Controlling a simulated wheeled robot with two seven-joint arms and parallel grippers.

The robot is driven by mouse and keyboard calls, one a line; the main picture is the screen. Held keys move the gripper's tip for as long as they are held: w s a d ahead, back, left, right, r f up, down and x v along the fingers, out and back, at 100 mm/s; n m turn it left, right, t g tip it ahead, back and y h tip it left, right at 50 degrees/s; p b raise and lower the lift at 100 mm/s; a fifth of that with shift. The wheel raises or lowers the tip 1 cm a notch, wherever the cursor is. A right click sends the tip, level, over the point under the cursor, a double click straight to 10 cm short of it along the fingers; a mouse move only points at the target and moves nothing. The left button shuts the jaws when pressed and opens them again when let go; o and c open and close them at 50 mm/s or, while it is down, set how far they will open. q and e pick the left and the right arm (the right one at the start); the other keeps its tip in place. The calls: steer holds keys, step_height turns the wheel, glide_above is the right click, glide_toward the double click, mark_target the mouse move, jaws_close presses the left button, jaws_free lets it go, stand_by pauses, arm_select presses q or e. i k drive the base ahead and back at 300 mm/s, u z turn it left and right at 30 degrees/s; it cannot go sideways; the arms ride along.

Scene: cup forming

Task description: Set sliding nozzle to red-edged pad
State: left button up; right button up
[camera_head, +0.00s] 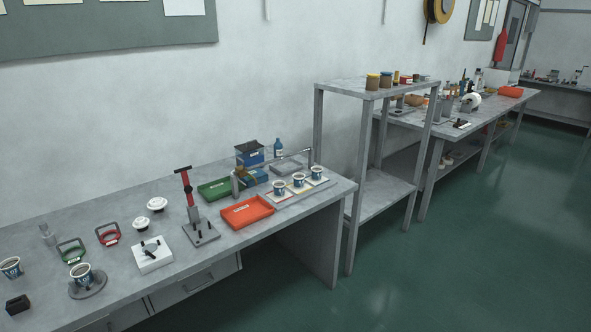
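The pads are too small to tell surely which edge is red. A grey rail frame (275,162) spans behind the cups. A small brass-coloured part near its left end (239,171) may be the sliding nozzle, left of all three cups. Neither of my grippers is in view.
A red-orange tray (246,212) lies left of the cups, with a green tray (214,188) behind it. A red-handled press (189,205) stands further left. A grey shelf (378,190) stands to the right.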

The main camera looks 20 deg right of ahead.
mark_target(242, 170)
steer(key=u, duration=0.6)
steer(key=k, duration=0.3)
steer(key=z, duration=1.75)
steer(key=i, duration=1.35)
steer(key=u, duration=1.35)
steer(key=i, duration=0.7)
steer(key=u, duration=0.75)
